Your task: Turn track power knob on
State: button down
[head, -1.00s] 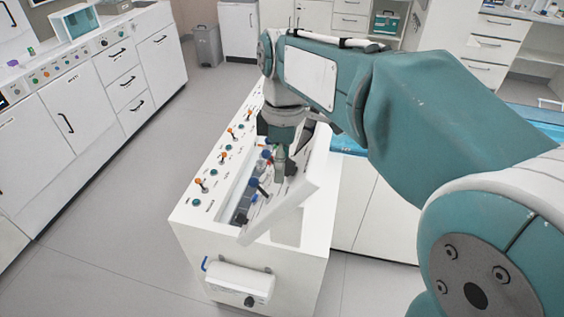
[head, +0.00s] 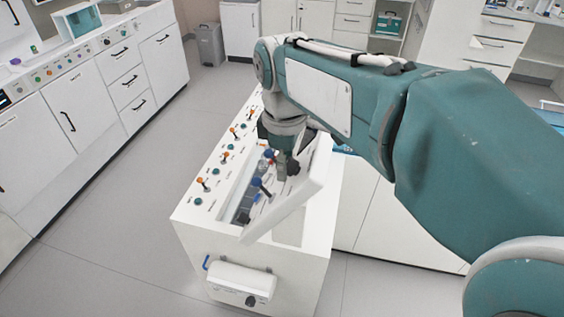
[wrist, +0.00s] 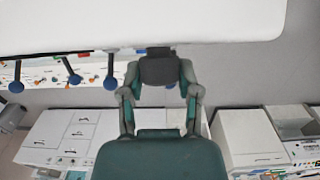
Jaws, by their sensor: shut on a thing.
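A white console (head: 290,237) stands in the middle of the head view, with a tilted white lid (head: 292,206) over its open recess. My gripper (head: 284,172) is inside the recess by the lid's inner face. In the wrist view my gripper (wrist: 160,80) is shut on a dark knob-like part (wrist: 158,52) at the edge of the white panel (wrist: 140,22). I cannot read any label that says whether this is the track power knob. Blue-ended levers (head: 257,182) stand in the recess; they also show in the wrist view (wrist: 74,79).
A row of orange and teal controls (head: 203,185) runs along the console's left top edge. A white box with a black knob (head: 251,301) is on its front. White cabinets (head: 73,130) line the left wall; the grey floor (head: 110,230) between is clear.

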jog(key=m+t+h, duration=0.1)
jog(key=m+t, duration=0.1)
jog(key=t, duration=0.1)
jog(key=shift+s+f+h, duration=0.1)
jog(key=shift+f+h, duration=0.05)
jog(key=shift+h, duration=0.25)
jog(key=m+t+h, duration=0.2)
jog(key=t, duration=0.1)
jog(key=shift+m+t+h, duration=1)
jog(key=shift+m+h, duration=0.1)
jog(key=shift+f+m+t+h, duration=0.1)
jog(key=shift+m+t+h, duration=0.6)
jog(key=shift+m+h, duration=0.55)
jog(key=shift+c, duration=1.5)
grip_release()
